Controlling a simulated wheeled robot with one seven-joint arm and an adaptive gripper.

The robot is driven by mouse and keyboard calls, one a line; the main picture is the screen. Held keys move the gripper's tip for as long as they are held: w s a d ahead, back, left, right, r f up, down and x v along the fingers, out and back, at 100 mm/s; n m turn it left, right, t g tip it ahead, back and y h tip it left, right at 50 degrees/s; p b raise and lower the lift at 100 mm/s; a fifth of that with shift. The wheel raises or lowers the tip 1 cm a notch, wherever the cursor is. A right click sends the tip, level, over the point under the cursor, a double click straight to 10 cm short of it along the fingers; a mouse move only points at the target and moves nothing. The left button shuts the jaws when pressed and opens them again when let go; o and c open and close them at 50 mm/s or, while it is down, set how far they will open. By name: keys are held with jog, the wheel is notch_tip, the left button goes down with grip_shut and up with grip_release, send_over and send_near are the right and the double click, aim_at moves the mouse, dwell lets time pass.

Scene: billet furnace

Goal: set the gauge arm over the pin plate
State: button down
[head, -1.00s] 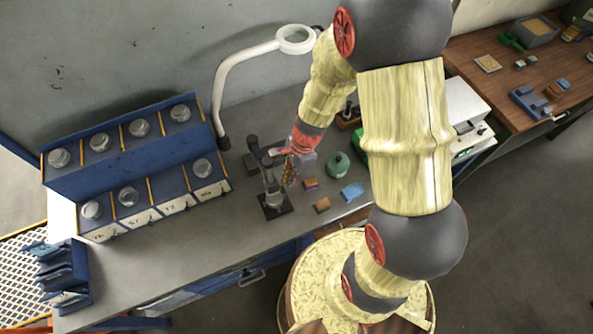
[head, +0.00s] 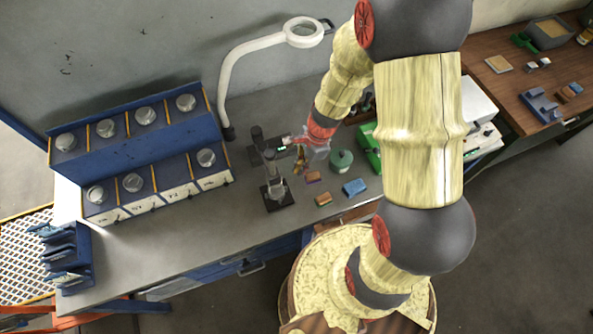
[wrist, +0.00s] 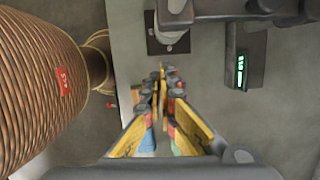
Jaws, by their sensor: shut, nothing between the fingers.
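The gauge stand has a dark post and a dark gauge arm (head: 270,151), which also crosses the top of the wrist view (wrist: 215,9). A dark block with a lit green display (wrist: 239,72) sits by the arm. A black plate (head: 287,201) with an upright pale metal piece lies at the front of the stand. It also shows in the wrist view (wrist: 153,46), under the left end of the arm. I cannot clearly tell the plate's pins. My gripper (head: 300,166) is shut and empty, just right of the stand; its yellow fingertips (wrist: 164,82) point toward the plate, apart from it.
A green round container (head: 341,160) and small blocks, one blue (head: 354,187), stand to the right. A white lamp (head: 229,80) rises behind. A blue rack with several jars (head: 75,163) fills the left. The bench front (head: 200,240) is clear.

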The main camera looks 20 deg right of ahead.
jog(key=v, duration=1)
